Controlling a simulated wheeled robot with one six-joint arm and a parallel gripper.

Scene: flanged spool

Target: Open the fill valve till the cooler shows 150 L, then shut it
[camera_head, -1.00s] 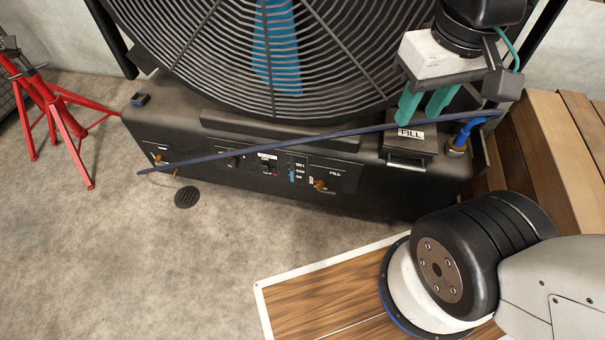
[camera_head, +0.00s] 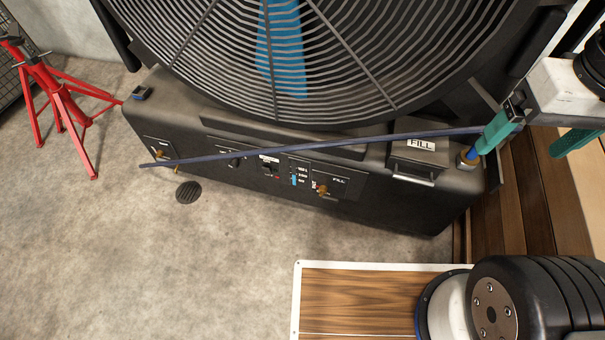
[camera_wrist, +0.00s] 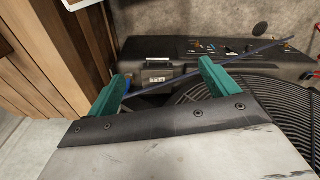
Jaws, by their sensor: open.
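The cooler (camera_head: 250,190) is a black box under a big round fan grille. Its front panel has a brass fill valve (camera_head: 322,190) beneath a FILL label at the right. A small level gauge (camera_head: 293,180) with a blue column stands left of it; its markings are too small to read surely. A lid marked FILL (camera_head: 418,158) is shut on the top right. My gripper (camera_head: 518,152) is open with teal fingers, right of the lid by a blue hose fitting (camera_head: 467,160). In the wrist view the open gripper (camera_wrist: 160,84) has the lid between its fingers in the picture.
A long thin dark-blue rod (camera_head: 300,147) slants across the cooler's front and top. A red stand (camera_head: 60,100) is at the left, a floor drain (camera_head: 188,191) in front. Wooden boards (camera_head: 570,185) stand at the right.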

